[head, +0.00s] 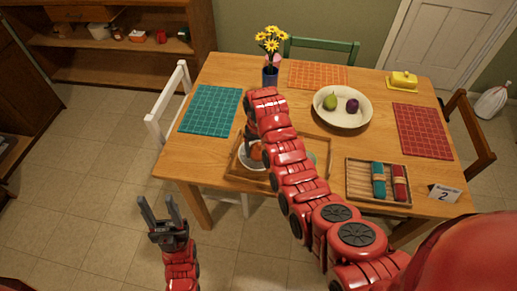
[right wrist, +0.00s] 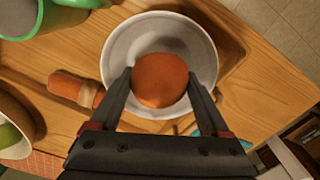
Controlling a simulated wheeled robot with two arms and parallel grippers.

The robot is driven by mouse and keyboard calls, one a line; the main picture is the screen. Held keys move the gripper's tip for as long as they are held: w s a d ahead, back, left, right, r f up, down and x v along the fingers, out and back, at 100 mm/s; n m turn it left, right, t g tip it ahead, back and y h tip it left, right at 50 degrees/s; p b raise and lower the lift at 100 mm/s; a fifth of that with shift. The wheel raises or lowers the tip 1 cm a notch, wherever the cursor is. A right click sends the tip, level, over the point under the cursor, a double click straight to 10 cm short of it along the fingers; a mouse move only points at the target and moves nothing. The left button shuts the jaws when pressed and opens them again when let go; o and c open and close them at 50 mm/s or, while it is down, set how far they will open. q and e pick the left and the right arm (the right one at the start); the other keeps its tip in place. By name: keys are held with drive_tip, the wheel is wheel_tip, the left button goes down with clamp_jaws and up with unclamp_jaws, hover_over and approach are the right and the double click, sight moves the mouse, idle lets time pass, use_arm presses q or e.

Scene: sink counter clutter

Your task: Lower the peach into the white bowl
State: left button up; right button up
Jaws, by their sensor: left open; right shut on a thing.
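The peach (right wrist: 161,80) is orange-brown and sits between the fingers of my right gripper (right wrist: 160,77), which is shut on it. In the right wrist view it lies inside the outline of the white bowl (right wrist: 115,47); I cannot tell whether it touches the bowl. In the head view the white bowl (head: 246,164) stands in the wooden tray (head: 257,184), partly hidden by my right arm, with the peach (head: 256,152) just showing over it. My left gripper (head: 159,208) is open and empty, off the table's front left corner.
A cream bowl (head: 325,117) holds a pear and a plum. A flower vase (head: 270,76) stands at the back. A box (head: 362,197) with two rolls lies to the right. Green (right wrist: 55,22) and orange (right wrist: 68,86) items lie near the bowl in the right wrist view.

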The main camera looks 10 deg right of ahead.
sight(259, 147)
drive_tip(key=shift+f+b, duration=0.5)
drive_tip(key=shift+f, duration=0.5)
idle(0.3)
drive_tip(key=o, duration=1.3)
drive_tip(key=shift+o, duration=0.2)
drive_tip(key=shift+r, duration=0.3)
wheel_tip(259, 147, up, 2)
drive_tip(key=shift+r+b, duration=0.25)
drive_tip(key=shift+b, duration=0.3)
wheel_tip(259, 147, up, 14)
drive_tip(key=p, duration=1)
drive_tip(key=shift+r, duration=0.2)
